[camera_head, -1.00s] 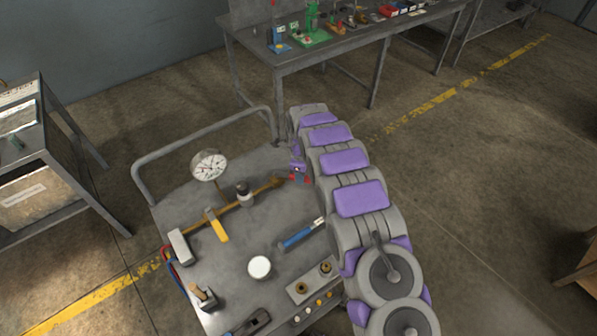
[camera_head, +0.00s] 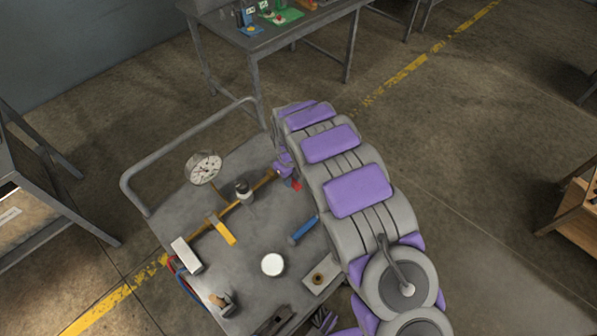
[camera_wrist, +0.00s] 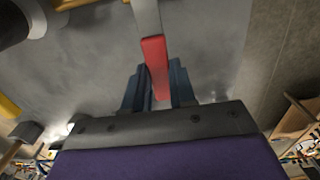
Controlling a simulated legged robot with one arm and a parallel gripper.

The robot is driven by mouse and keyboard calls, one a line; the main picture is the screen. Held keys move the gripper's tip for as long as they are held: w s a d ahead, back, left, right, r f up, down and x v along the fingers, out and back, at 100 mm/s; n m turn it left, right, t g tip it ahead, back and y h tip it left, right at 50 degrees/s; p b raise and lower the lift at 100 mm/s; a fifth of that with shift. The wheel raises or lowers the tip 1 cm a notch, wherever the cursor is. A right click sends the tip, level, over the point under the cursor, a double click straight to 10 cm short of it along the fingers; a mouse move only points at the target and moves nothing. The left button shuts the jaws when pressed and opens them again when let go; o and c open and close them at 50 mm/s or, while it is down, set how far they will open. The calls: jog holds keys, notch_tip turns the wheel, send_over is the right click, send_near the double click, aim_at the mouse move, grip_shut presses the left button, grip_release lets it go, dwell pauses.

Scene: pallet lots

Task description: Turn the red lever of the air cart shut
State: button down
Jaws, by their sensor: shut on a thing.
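The air cart (camera_head: 235,295) is a grey-topped cart with a brass pipe (camera_head: 238,203) running across it. The red lever (camera_head: 297,185) is at the pipe's right end, small and partly hidden by my arm in the head view. In the wrist view the red lever (camera_wrist: 156,66) has a red grip on a flat grey metal bar, its end between the blue fingers. My gripper (camera_wrist: 160,85) is shut on the red grip. My gripper also shows in the head view (camera_head: 291,179). The lever's angle to the pipe cannot be told clearly.
A round gauge (camera_head: 203,167) stands behind the pipe, and a yellow handle (camera_head: 222,230) sits on it. A blue-handled tool (camera_head: 303,230) and a white disc (camera_head: 273,264) lie in front. The cart's rail (camera_head: 185,150) runs behind. A workbench (camera_head: 270,35) stands farther back.

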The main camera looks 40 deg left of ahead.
jog(key=shift+a+r, duration=0.1)
jog(key=shift+a, duration=0.1)
dwell(0.3)
jog(key=c, duration=0.9)
grip_release()
jog(key=shift+a, duration=0.1)
jog(key=shift+d+r, duration=0.25)
jog(key=shift+r, duration=0.1)
jog(key=r, duration=0.5)
jog(key=r+p, duration=0.1)
jog(key=r, duration=0.5)
jog(key=r+p, duration=0.1)
jog(key=r, duration=0.4)
jog(key=shift+a+r, duration=0.15)
jog(key=shift+a, duration=0.1)
jog(key=shift+w, duration=0.1)
